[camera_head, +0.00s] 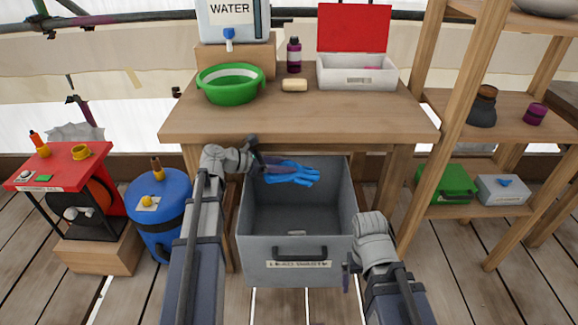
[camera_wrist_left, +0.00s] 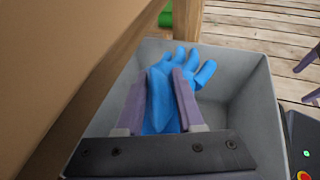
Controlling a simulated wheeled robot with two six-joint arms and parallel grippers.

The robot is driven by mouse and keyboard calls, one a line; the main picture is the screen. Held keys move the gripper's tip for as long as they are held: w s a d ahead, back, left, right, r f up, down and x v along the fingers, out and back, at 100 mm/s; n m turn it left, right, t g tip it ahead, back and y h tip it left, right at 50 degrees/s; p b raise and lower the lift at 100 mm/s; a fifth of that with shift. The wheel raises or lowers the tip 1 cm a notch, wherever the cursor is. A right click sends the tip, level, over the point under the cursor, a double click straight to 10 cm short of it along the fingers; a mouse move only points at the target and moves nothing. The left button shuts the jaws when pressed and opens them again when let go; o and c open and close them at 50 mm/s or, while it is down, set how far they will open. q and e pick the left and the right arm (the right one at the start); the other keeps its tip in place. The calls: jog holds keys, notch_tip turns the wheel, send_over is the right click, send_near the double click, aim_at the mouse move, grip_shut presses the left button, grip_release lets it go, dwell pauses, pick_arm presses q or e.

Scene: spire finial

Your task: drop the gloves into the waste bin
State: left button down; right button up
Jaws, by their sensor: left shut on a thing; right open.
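The blue gloves (camera_head: 293,173) are held by my left gripper (camera_head: 272,165) over the far part of the open grey bin. In the left wrist view the gloves (camera_wrist_left: 165,95) sit between the two purple fingers of the left gripper (camera_wrist_left: 162,95), with blue fingers spread past the tips. The grey bin (camera_head: 287,268) stands on the floor below the table front, with a dark handle and a label I cannot read clearly. The bin wall (camera_wrist_left: 262,105) surrounds the gloves in the wrist view. My right gripper (camera_head: 348,272) is open and empty beside the bin's front right corner.
The wooden table (camera_head: 330,118) stands behind the bin and holds a green basin (camera_head: 230,84), soap (camera_head: 294,85) and a white box with a red lid (camera_head: 356,74). A blue barrel (camera_head: 160,205) stands left; a wooden shelf (camera_head: 455,150) stands right.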

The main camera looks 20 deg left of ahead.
pick_arm(q)
jog(key=shift+w+d, duration=0.1)
notch_tip(320, 180, down, 6)
jog(key=b, duration=0.6)
jog(key=shift+c, duration=2.2)
grip_release()
jog(key=p+v, duration=0.3)
jog(key=v, duration=0.5)
